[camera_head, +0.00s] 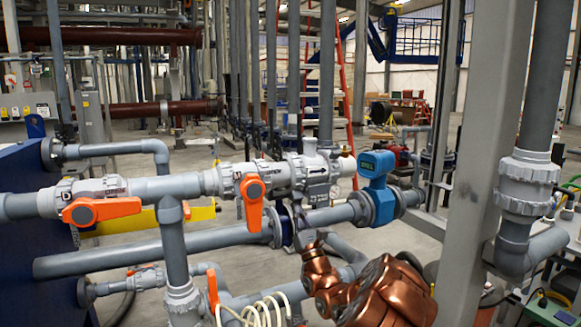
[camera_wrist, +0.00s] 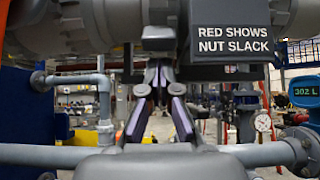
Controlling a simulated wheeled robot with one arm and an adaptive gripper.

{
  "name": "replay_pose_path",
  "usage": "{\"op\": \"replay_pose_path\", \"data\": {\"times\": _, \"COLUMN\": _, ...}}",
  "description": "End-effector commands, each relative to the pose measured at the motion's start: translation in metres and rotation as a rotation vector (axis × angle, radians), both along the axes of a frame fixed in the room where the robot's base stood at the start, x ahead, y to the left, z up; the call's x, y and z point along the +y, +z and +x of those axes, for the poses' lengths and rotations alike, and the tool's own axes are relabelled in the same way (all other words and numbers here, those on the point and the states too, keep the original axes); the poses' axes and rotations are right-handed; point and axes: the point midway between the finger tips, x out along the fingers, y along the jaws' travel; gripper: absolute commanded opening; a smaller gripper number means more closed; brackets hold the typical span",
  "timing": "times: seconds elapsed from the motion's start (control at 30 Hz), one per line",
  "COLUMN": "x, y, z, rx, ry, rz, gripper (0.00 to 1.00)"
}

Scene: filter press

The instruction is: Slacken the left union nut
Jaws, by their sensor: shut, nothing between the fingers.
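A ribbed grey union nut (camera_wrist: 72,24) sits on the horizontal pipe at the upper left of the wrist view. It seems to be the left nut of the grey fitting (camera_head: 316,172) right of the middle orange-handled valve in the head view. I see no red band on it. A sign (camera_wrist: 232,38) reading "RED SHOWS NUT SLACK" hangs to its right. My gripper (camera_wrist: 160,74) is shut and empty, below the pipe and right of the nut. The fingertips look apart from the nut. In the head view my gripper (camera_head: 293,212) is partly hidden among pipes.
A blue meter (camera_head: 377,187) stands on the lower pipe to the right. A grey column (camera_head: 470,165) rises right of my arm. A pressure gauge (camera_wrist: 263,123) shows beyond my gripper.

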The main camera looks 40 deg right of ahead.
Motion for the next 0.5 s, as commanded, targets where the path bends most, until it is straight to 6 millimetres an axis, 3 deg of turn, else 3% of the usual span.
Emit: {"op": "replay_pose_path", "data": {"times": 0.5, "x": -0.0018, "y": 0.0077, "z": 0.0059, "rx": -0.001, "ry": 0.001, "rz": 0.002, "gripper": 0.00}}
